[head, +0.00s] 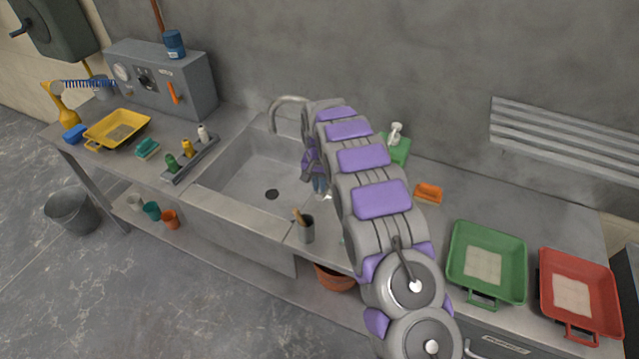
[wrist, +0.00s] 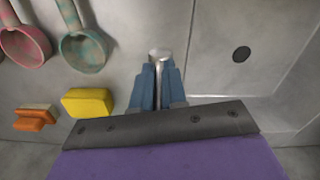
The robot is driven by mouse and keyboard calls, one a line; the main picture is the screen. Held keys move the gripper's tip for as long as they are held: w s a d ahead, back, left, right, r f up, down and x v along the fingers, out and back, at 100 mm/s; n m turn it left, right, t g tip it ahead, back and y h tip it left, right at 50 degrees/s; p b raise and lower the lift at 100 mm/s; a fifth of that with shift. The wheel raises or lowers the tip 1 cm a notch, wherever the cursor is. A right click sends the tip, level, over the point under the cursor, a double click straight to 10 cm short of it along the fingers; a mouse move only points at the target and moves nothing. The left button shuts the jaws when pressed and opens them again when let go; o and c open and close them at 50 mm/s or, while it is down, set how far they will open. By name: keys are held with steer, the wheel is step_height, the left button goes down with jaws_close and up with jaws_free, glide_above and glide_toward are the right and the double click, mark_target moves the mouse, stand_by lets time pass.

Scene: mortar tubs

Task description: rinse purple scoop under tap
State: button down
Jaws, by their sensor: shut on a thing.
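My gripper (head: 318,185) is over the right side of the sink (head: 240,185), partly hidden behind my arm. In the wrist view its blue fingers (wrist: 158,85) are shut on a grey, rod-like piece (wrist: 159,54) with a rounded end. I cannot tell whether this is a scoop handle. The tap (head: 290,99) curves over the back of the sink, left of my arm. No clearly purple scoop shows. A pinkish scoop (wrist: 27,47) and a teal-and-pink mottled scoop (wrist: 86,50) are at the left in the wrist view, apart from my fingers.
A yellow sponge (wrist: 88,103) and an orange block (wrist: 35,117) lie left of my fingers in the wrist view. A cup with a brush (head: 305,230) stands at the sink's front right. Green (head: 487,230) and red (head: 580,255) trays are farther right. The sink basin looks empty.

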steer(key=shift+w+a+r, duration=0.1)
steer(key=shift+a, duration=0.05)
steer(key=shift+w+a+h+p, duration=0.1)
steer(key=shift+a+h+p, duration=0.25)
steer(key=shift+h+p, duration=0.35)
steer(key=c, duration=1.2)
jaws_free()
steer(key=shift+o, duration=0.2)
steer(key=shift+g, duration=0.3)
